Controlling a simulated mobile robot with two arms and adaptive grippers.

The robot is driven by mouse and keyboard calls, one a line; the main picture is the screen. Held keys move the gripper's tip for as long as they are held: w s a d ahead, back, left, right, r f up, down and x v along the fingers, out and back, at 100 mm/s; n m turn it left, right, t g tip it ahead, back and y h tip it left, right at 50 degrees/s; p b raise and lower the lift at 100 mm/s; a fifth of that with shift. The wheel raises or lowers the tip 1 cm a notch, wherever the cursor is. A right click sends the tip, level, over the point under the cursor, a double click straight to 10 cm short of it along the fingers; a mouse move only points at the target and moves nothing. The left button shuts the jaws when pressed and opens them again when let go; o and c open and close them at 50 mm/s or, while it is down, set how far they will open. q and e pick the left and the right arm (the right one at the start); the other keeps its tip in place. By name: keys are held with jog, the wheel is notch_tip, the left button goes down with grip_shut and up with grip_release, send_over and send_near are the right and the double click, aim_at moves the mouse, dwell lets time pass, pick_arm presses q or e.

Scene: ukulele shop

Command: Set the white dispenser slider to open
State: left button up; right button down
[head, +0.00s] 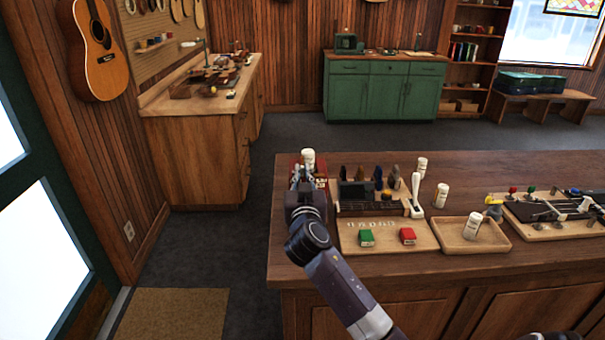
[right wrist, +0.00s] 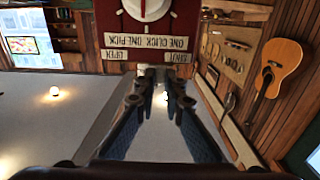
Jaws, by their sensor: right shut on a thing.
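The red dispenser (head: 321,183) with a white top stands at the far left of the counter, partly behind my right gripper (head: 305,186). In the right wrist view, the dispenser (right wrist: 213,20) appears upside down with a round white part and pale labels. The OPEN label (right wrist: 117,54) is on the left and the other end label (right wrist: 179,57) on the right. My right gripper (right wrist: 158,76) is shut on the slider between these labels. The fingertips cover most of the slider, so its exact setting is hard to tell. My left gripper is not in view.
A wooden board (head: 388,241) with green and red boxes lies right of my arm. A small wooden tray (head: 454,239) holds a white bottle (head: 474,225). The counter's front left strip is clear.

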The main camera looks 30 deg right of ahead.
aim_at(318, 173)
jog(key=shift+s+d+f, duration=0.1)
jog(key=shift+s+d, duration=0.4)
jog(key=shift+d, duration=0.35)
jog(key=shift+s+d, duration=0.5)
jog(key=shift+d, duration=0.3)
jog(key=c, duration=2.3)
grip_release()
jog(key=shift+o, duration=1.4)
jog(key=shift+s+d, duration=0.1)
jog(key=shift+s, duration=0.1)
